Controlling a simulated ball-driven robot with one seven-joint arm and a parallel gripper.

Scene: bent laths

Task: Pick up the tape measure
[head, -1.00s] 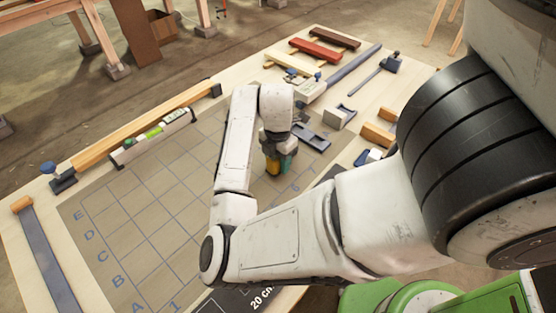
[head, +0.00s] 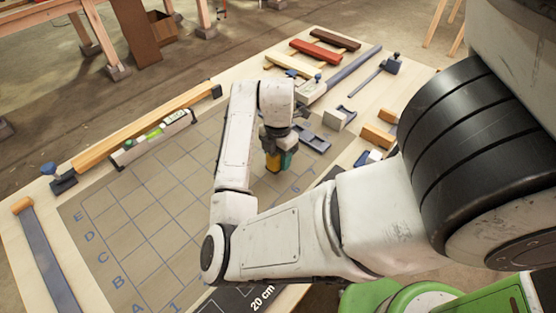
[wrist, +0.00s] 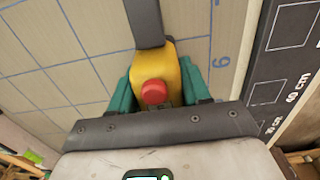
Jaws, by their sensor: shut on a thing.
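The tape measure (wrist: 172,72) is yellow with a red round button and a dark grey part at its far end in the wrist view. My gripper (wrist: 155,92) is shut on it, with one teal finger on each side. In the head view the yellow tape measure (head: 272,161) shows below my wrist between the teal fingers of my gripper (head: 281,160), over the gridded mat (head: 150,215). My arm and gripper hide part of it. I cannot tell whether it touches the mat.
A spirit level (head: 152,138) and a wooden bar (head: 145,125) lie along the mat's far left edge. Clamps, a grey block (head: 339,118), wooden blocks (head: 377,136) and a red lath (head: 315,52) lie at the back and right. The mat's left part is clear.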

